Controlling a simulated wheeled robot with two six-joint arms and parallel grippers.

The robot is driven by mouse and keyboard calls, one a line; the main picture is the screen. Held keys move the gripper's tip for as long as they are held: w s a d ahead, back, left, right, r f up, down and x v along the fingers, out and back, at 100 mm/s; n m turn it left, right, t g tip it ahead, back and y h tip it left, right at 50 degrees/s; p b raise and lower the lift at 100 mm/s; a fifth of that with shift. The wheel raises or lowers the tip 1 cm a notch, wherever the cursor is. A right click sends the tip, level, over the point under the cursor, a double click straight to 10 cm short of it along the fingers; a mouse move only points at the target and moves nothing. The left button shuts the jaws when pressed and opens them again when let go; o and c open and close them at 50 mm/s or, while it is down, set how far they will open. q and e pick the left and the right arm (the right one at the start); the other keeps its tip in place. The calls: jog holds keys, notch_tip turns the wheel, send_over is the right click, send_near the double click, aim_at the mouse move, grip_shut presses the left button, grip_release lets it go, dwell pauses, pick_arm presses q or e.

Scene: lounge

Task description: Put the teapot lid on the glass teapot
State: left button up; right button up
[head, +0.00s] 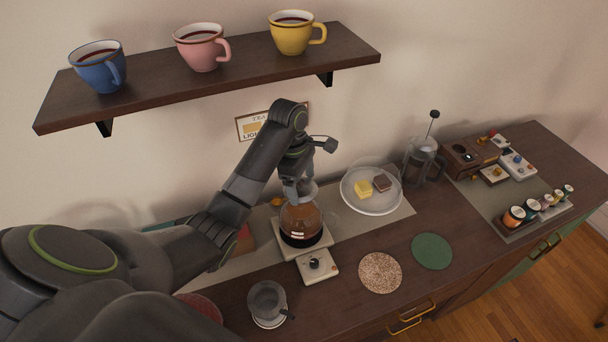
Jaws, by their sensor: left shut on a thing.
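The glass teapot (301,222) holds amber-brown liquid and stands upright on a pale warmer base (318,262) with a dark knob, on the dark wooden counter. My left gripper (300,189) reaches in from the left, pointing down right over the top of the teapot. It is shut on a small greyish piece, which looks like the teapot lid (308,187), at the teapot's mouth. The fingers and wrist partly hide it, and I cannot tell whether it touches the rim. My right gripper is not in view.
A plate (371,205) with two small cakes and a French press (424,160) are to the right. Round cork (380,272) and green (432,251) mats lie flat. A shelf (220,78) with mugs hangs above.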

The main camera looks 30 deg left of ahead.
pick_arm(q)
jog(key=shift+f, duration=3.15)
jog(key=shift+f, duration=0.4)
jog(key=o, duration=0.9)
jog(key=shift+d, duration=0.1)
